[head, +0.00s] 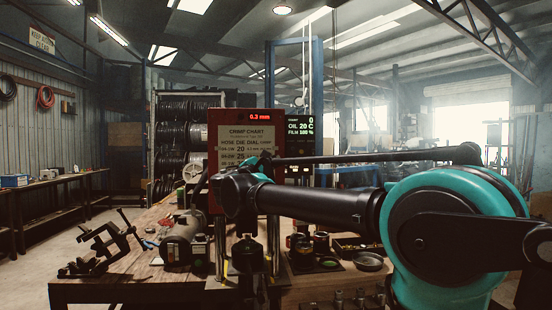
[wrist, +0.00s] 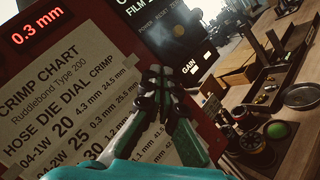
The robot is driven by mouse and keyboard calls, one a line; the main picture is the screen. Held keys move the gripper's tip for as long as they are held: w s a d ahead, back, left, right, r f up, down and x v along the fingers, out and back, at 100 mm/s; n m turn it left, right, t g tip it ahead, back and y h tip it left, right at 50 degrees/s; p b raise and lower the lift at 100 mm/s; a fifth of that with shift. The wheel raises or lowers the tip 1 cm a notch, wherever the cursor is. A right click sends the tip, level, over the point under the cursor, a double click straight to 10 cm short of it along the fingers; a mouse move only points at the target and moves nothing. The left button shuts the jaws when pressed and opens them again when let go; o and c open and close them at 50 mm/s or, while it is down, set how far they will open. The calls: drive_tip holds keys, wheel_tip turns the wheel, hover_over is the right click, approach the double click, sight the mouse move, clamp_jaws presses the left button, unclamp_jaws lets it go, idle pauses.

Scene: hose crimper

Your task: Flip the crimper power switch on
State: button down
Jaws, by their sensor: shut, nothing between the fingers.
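The crimper's red panel (head: 214,135) stands at the centre of the head view, with a lit 0.3 mm readout and a crimp chart. It fills the left of the wrist view (wrist: 85,25). Beside it is a black control box (head: 301,118), also in the wrist view (wrist: 160,45), with small lettering that seems to include POWER, a round knob and a GAIN label. The power switch itself is too small and dark to make out. My gripper (wrist: 163,78) is shut and empty, in front of the chart's right edge and the box's lower part. My arm hides it in the head view.
A wooden bench (head: 130,268) carries a vise-like clamp (head: 98,246), a grey motor-like part (head: 183,240), jars and a shallow metal dish (head: 368,261). The dish also shows at right in the wrist view (wrist: 303,96). Hose reels stand behind.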

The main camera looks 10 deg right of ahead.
drive_tip(key=v, duration=1)
drive_tip(key=shift+r, duration=0.35)
drive_tip(key=shift+d+f, duration=0.1)
drive_tip(key=shift+d, duration=0.05)
drive_tip(key=s+d+f+m+g+y, duration=0.1)
drive_tip(key=s+d+f+m+g, duration=0.3)
drive_tip(key=f, duration=0.7)
drive_tip(key=s+d+f+m+g+y, duration=0.1)
drive_tip(key=d+f+m+g+y, duration=0.1)
drive_tip(key=d+f, duration=0.7)
drive_tip(key=s+d+f+m+g+y, duration=0.1)
drive_tip(key=s+d+f+m+g, duration=0.15)
drive_tip(key=f, duration=1.15)
drive_tip(key=s+a+f+m+g+y, duration=0.1)
drive_tip(key=s+f+m+y, duration=0.3)
drive_tip(key=s+f, duration=0.3)
drive_tip(key=s+a+f+m+g+y, duration=0.2)
drive_tip(key=s+f+m+y, duration=0.2)
drive_tip(key=s+f, duration=0.4)
wheel_tip(320, 180, down, 6)
drive_tip(key=shift+f+m, duration=0.15)
drive_tip(key=shift+m, duration=0.3)
